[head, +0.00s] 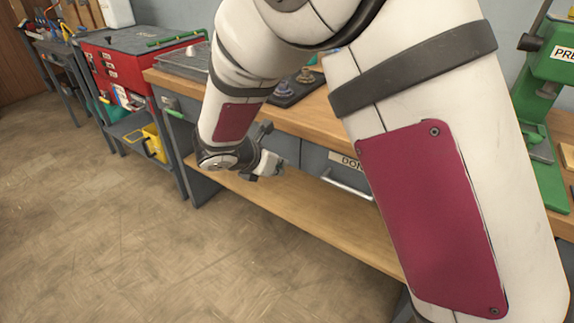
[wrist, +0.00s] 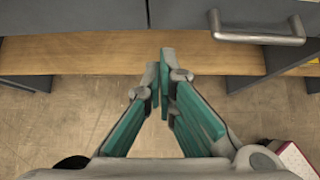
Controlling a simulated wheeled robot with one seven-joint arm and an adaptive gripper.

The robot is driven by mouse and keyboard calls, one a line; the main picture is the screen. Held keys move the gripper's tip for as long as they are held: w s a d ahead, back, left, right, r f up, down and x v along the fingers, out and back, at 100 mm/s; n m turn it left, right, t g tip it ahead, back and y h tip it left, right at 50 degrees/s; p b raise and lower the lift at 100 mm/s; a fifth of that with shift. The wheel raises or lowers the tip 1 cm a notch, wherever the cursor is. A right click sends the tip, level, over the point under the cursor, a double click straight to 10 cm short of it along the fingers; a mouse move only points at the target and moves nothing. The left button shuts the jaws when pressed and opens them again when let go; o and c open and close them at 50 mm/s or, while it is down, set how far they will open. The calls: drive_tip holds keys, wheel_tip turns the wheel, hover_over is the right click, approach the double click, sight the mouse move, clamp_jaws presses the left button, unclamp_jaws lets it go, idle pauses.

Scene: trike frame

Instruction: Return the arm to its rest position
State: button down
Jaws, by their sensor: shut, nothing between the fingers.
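My white arm with dark red panels fills the right and middle of the head view. It is bent, and its wrist hangs in front of the workbench (head: 300,118). My gripper (head: 275,166) is in front of the bench's drawers, below the top's front edge. In the wrist view my gripper (wrist: 160,72) shows its green-lined fingers with their tips together and nothing between them. The tips appear over the wooden lower shelf (wrist: 90,52); I cannot tell how far apart they are. Part of the bench is hidden behind my arm.
A drawer handle (wrist: 258,34) is close to my fingers. A green press (head: 551,75) stands on the bench at right. A dark plate with knobs (head: 290,92) lies on the bench top. A red tool cabinet (head: 115,70) stands at left. The floor (head: 110,240) in front is clear.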

drive_tip(key=s+d+r+m+g, duration=0.2)
drive_tip(key=s+d+r+m, duration=0.55)
drive_tip(key=d, duration=0.25)
drive_tip(key=s+d+r+m+g, duration=0.3)
drive_tip(key=s+d+r+m, duration=0.4)
drive_tip(key=s+d, duration=0.15)
drive_tip(key=s+d+m+g+y, duration=0.15)
drive_tip(key=s+m+y, duration=0.45)
drive_tip(key=s+m, duration=1.35)
drive_tip(key=s+r+n+t+p, duration=0.1)
drive_tip(key=s+r+n+p, duration=0.1)
drive_tip(key=r+p, duration=0.6)
drive_tip(key=s+r+n+t+p, duration=0.2)
drive_tip(key=r+n+p, duration=0.1)
drive_tip(key=r+p, duration=0.6)
wheel_tip(320, 180, up, 3)
drive_tip(key=shift+s+a+f+p, duration=0.1)
drive_tip(key=shift+s+a+p, duration=0.1)
drive_tip(key=shift+p, duration=0.1)
drive_tip(key=shift+w, duration=0.1)
